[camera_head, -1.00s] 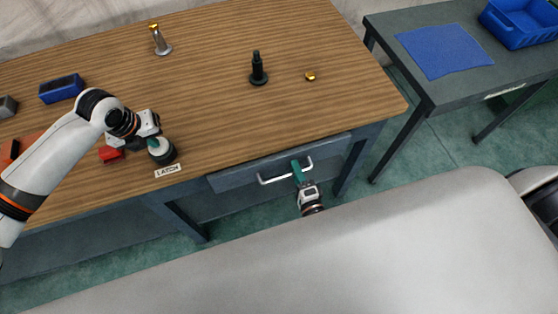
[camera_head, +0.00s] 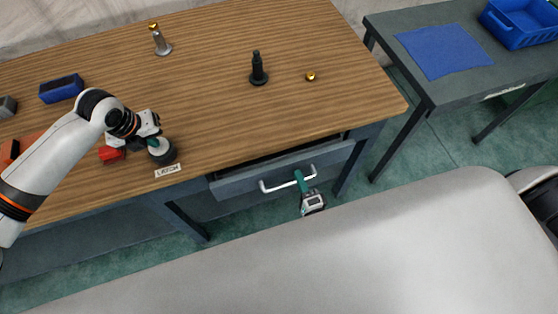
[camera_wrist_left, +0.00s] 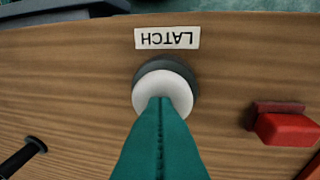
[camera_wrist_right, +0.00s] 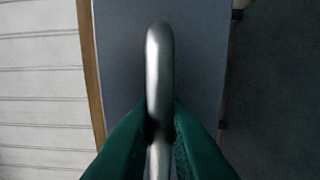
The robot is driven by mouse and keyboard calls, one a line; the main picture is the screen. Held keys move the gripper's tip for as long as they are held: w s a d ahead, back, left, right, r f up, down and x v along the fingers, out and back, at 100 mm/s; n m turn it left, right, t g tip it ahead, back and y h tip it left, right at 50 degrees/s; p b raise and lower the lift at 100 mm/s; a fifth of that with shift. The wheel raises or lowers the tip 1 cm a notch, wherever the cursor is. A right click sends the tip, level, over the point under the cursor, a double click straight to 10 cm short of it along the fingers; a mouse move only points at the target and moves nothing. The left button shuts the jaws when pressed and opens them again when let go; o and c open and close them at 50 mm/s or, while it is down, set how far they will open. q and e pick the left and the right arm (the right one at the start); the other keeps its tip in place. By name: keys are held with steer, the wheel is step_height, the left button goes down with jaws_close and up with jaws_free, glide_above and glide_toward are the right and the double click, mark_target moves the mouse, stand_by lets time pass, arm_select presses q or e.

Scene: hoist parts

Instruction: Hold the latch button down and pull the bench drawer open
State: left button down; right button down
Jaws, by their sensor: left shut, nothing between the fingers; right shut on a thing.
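The latch button (camera_wrist_left: 178,84) has a white cap in a dark round base, by the LATCH label (camera_wrist_left: 167,38) at the bench's front edge. In the head view the button (camera_head: 162,154) is partly covered by my left gripper (camera_head: 153,142). My left gripper (camera_wrist_left: 160,100) is shut and empty, its fingertips on the white cap. The bench drawer (camera_head: 235,185) stands a little open, with a dark gap behind its front. Its silver handle (camera_head: 275,187) is between the fingers of my right gripper (camera_head: 300,177), which are shut on it. The right wrist view shows the handle (camera_wrist_right: 158,70) between the green fingers.
On the bench stand a black post part (camera_head: 258,70), a metal part with a gold top (camera_head: 161,42), a small gold nut (camera_head: 310,76), a blue block (camera_head: 61,89) and a red block (camera_head: 111,153). A side table with a blue cloth (camera_head: 444,50) and blue crate (camera_head: 520,22) is at right.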

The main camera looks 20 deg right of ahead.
arm_select(q)
steer(key=shift+s+f, duration=0.1)
arm_select(e)
steer(key=shift+s, duration=2.45)
steer(key=c, duration=1.3)
jaws_free()
steer(key=shift+s, duration=2.95)
arm_select(q)
step_height(320, 180, up, 7)
steer(key=p, duration=0.7)
arm_select(e)
step_height(320, 180, up, 7)
steer(key=shift+r, duration=0.1)
